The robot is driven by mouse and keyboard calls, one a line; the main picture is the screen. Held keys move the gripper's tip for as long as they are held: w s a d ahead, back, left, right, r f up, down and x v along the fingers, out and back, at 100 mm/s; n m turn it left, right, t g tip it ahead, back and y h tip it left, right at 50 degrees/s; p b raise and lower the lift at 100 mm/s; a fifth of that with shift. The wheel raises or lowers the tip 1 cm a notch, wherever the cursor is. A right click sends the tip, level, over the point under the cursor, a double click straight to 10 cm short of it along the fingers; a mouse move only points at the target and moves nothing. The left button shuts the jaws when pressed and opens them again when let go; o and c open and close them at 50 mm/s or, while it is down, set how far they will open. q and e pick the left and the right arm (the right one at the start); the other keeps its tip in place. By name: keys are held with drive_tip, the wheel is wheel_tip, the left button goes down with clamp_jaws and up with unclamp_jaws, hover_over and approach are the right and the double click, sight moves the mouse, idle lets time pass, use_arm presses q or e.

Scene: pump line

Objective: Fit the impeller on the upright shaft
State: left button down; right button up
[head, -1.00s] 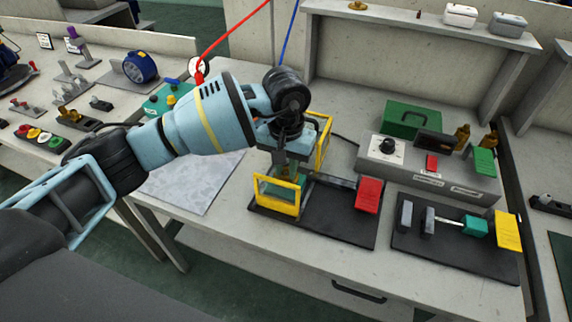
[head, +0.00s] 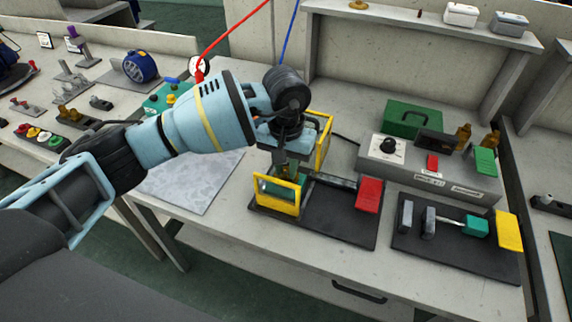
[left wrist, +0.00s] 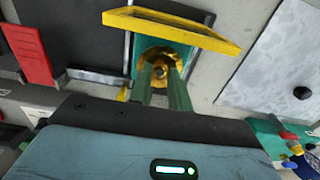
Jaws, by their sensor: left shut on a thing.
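My left gripper (head: 288,166) points down over the pump station between two yellow guard frames (head: 277,195). In the left wrist view its two fingers (left wrist: 163,78) are shut on the brass impeller (left wrist: 160,56), with a dark round hub between the tips. The impeller is at the green pump housing (left wrist: 135,62), which surrounds it in that view. The upright shaft is hidden under the impeller and fingers, so I cannot tell whether the impeller is around it or just above it. My right gripper is not in view.
A black base plate (head: 330,225) carries the station and a lever with a red block (head: 368,195). A grey control box (head: 430,175) stands behind. A grey sheet (head: 190,180) lies left of the station.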

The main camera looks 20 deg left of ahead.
use_arm(q)
drive_tip(key=shift+f, duration=0.25)
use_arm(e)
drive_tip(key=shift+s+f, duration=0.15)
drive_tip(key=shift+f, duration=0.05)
use_arm(q)
drive_tip(key=c, duration=1.2)
unclamp_jaws()
drive_tip(key=shift+c, duration=0.2)
drive_tip(key=shift+r+p, duration=0.9)
drive_tip(key=shift+r, duration=2.1)
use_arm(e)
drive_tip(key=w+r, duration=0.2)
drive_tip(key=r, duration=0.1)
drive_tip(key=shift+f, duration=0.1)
